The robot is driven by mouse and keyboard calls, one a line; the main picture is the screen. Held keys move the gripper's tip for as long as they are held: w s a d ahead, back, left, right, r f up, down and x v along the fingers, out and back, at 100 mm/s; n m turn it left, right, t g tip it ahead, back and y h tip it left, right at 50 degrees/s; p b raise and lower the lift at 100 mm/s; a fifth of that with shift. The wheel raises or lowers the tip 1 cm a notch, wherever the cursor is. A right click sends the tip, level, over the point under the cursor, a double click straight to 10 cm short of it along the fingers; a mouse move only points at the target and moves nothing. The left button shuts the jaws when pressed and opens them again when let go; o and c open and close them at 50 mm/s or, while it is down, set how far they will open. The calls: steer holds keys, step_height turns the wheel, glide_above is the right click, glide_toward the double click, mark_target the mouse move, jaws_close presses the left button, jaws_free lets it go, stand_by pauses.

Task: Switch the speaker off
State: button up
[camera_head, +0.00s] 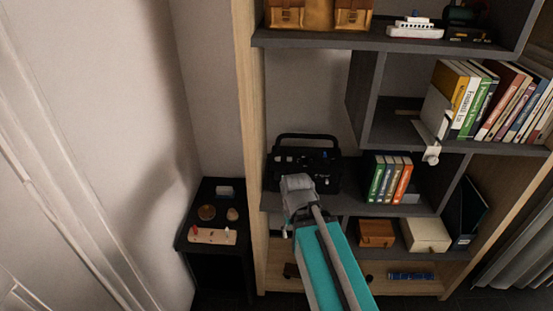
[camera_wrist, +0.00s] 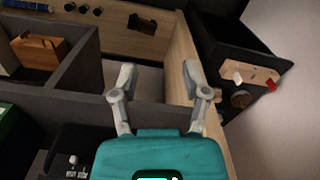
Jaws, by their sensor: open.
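The speaker (camera_head: 322,158) is a black box with a carry handle, standing on a shelf of the bookcase. In the wrist view, a dark part of the speaker with small pale controls (camera_wrist: 72,160) shows at the lower left. My gripper (camera_wrist: 157,82) is open, with nothing between its two grey fingers. The fingers are apart from the speaker and off to its side in that view.
Several upright books (camera_head: 389,180) stand right of the speaker. A wooden box (camera_head: 376,233) and a cream box (camera_head: 425,235) sit on the shelf below. A small black table (camera_head: 208,247) with a wooden board (camera_head: 212,236) stands left of the bookcase's wooden side panel (camera_head: 248,120).

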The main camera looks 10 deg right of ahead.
jaws_close()
stand_by(1.2)
